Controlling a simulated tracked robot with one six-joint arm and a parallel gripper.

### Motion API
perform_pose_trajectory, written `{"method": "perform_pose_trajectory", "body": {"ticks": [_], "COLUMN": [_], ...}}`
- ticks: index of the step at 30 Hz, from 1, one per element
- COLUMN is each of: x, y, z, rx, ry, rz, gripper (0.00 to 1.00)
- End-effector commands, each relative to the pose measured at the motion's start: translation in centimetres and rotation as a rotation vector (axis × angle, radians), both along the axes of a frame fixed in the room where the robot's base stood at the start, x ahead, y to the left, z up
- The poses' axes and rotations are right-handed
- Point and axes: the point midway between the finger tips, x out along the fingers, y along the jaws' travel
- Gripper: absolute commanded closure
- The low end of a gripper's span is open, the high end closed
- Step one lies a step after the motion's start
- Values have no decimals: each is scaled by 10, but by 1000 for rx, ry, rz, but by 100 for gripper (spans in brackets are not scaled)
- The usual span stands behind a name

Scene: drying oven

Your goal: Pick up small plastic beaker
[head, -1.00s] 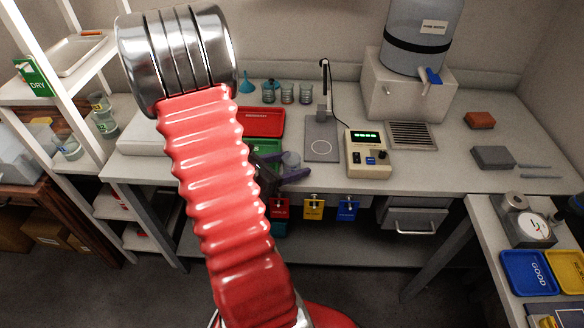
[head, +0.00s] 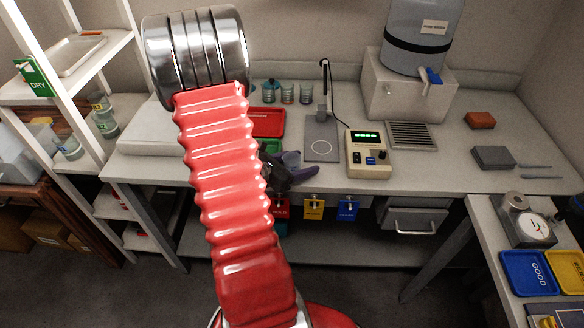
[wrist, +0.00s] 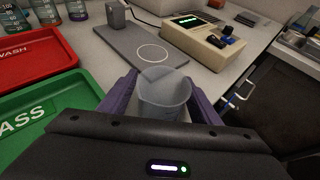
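The small plastic beaker (wrist: 165,92) is clear and stands upright in the middle of the wrist view. My gripper (wrist: 163,88) has its two purple fingers spread, one on each side of the beaker. Its sides come close to the fingers, and I cannot tell whether they touch it. The lower part of the beaker is hidden behind the dark gripper body. In the head view my gripper (head: 297,166) is at the bench's front edge, partly behind my red arm, and the beaker is hard to make out there.
A grey stirrer plate with a stand (wrist: 140,50) and a beige meter (wrist: 205,40) stand beyond the beaker. A red tray (wrist: 30,55) and a green tray (wrist: 45,110) lie to its left. Several graduated beakers (head: 287,92) stand at the back.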

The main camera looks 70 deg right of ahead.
Motion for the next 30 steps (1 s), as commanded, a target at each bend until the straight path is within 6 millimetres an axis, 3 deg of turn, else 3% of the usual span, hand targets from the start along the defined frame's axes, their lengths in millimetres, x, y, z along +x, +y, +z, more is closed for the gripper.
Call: {"method": "perform_pose_trajectory", "body": {"ticks": [16,30], "x": [0,0], "y": [0,0], "z": [0,7], "rx": [0,-2], "ry": [0,-2], "rz": [0,-1], "gripper": [82,83]}}
